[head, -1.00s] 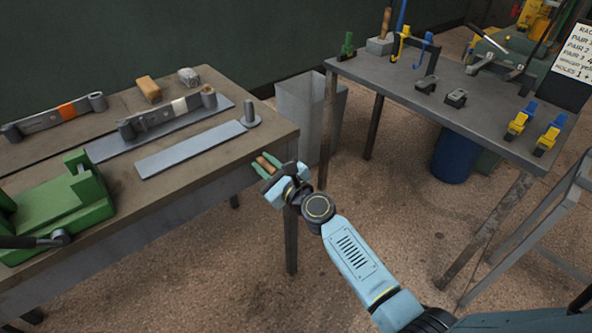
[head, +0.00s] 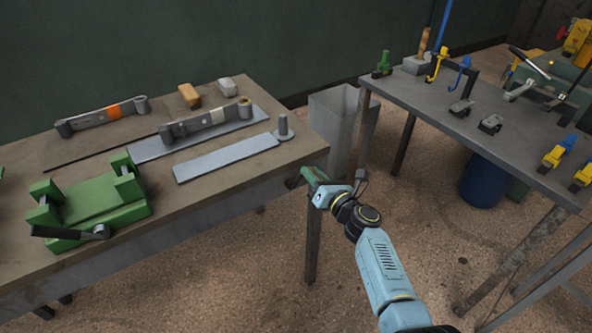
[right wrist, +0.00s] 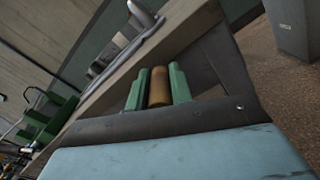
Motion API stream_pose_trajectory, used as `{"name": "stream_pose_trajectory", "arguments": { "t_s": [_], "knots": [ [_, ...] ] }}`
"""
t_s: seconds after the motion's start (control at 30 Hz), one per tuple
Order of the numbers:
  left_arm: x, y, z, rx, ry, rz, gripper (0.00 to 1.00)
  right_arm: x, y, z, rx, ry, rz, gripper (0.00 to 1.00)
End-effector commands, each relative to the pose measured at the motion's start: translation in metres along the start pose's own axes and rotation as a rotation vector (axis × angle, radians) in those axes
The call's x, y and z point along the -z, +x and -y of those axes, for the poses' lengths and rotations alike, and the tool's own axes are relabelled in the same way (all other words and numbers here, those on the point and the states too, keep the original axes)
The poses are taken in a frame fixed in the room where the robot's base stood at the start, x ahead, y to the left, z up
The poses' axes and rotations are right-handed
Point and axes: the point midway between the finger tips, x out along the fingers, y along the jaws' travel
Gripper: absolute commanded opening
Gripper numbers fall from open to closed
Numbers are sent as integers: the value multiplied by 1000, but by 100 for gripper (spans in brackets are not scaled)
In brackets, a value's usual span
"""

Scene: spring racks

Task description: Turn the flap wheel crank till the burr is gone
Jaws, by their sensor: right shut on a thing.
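My right gripper (head: 313,180) is at the front right corner of the left bench. Its green fingers are shut on a brown wooden cylindrical grip (right wrist: 159,87), seen between them in the right wrist view. In the head view the grip is mostly hidden by the gripper. A small dark part (head: 293,182) shows beside the fingers at the bench edge; I cannot tell whether it is the flap wheel. A green fixture (head: 95,205) with a black-handled lever (head: 55,232) sits at the bench's front left. No burr can be made out. My left gripper is not in view.
The left bench (head: 235,210) holds a leaf with an orange band (head: 100,117), another with a pale band (head: 205,122), a flat grey strip (head: 225,158) and a tan block (head: 190,95). A grey bin (head: 335,125) stands between the benches. The right bench (head: 425,90) carries clamps.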

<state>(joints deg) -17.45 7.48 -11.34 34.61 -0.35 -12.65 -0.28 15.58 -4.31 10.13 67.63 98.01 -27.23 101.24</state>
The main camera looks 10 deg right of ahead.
Motion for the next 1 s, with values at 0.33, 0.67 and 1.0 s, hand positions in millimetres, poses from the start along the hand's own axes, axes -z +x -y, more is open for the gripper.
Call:
{"name": "stream_pose_trajectory", "arguments": {
  "t_s": [0.33, 0.67, 1.0],
  "knots": [
    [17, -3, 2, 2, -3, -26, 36, 6, 0, 8, -4, 158, -5, 0],
    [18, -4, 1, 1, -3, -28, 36, 8, 0, 10, -6, 193, -7, 0],
    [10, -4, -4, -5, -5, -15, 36, 8, 0, 9, -6, 191, -7, 31]
  ]
}}
